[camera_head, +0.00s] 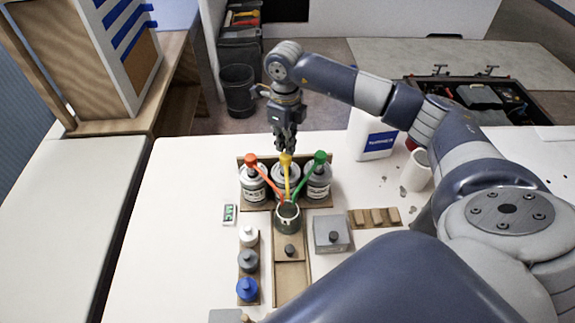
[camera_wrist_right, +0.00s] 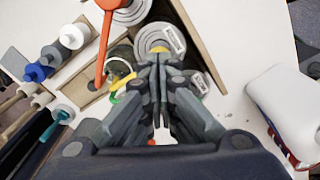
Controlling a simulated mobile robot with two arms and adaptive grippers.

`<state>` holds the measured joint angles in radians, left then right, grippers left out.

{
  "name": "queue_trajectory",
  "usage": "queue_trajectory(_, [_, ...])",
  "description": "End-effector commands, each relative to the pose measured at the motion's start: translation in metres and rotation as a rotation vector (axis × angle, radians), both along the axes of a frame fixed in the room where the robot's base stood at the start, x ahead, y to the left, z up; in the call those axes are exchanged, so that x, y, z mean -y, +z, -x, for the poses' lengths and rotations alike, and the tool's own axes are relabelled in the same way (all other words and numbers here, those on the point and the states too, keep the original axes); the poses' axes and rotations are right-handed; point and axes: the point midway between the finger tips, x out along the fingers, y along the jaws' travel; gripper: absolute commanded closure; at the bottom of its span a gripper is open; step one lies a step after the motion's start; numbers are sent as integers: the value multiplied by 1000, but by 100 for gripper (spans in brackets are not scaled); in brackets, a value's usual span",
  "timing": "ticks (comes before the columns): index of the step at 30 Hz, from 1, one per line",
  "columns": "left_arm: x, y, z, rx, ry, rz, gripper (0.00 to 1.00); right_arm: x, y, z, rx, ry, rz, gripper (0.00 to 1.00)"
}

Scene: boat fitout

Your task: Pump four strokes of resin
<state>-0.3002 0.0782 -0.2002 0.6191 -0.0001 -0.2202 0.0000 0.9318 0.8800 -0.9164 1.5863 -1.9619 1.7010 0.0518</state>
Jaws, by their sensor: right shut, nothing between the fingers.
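Three pump bottles stand side by side in a wooden rack: one with a red-orange pump (camera_head: 251,159), one with a yellow pump (camera_head: 286,170), one with a green pump (camera_head: 320,157). Their spouts lean in over a grey cup (camera_head: 288,220) in front. The label words are too small to read surely; I cannot tell which bottle is resin. My right gripper (camera_head: 286,147) is shut and empty, pointing down just above the yellow pump head. In the right wrist view its fingers (camera_wrist_right: 158,62) overlap the yellow pump; contact cannot be told. My left gripper is out of view.
A grey box (camera_head: 332,234) with a dark knob sits right of the cup. Several small capped bottles (camera_head: 248,262) stand in a row at left. The table's left side is clear.

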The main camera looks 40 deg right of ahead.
Motion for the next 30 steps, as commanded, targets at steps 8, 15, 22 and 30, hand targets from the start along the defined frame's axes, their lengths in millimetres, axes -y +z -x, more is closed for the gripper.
queue_trajectory(8, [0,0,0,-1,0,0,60,0,0,0,0,0,0,100])
queue_trajectory(15, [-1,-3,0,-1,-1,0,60,0,-3,0,0,0,0,100])
queue_trajectory(22, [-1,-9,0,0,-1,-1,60,0,-12,0,0,0,0,100])
queue_trajectory(30, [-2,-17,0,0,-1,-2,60,0,-21,0,0,0,0,100])
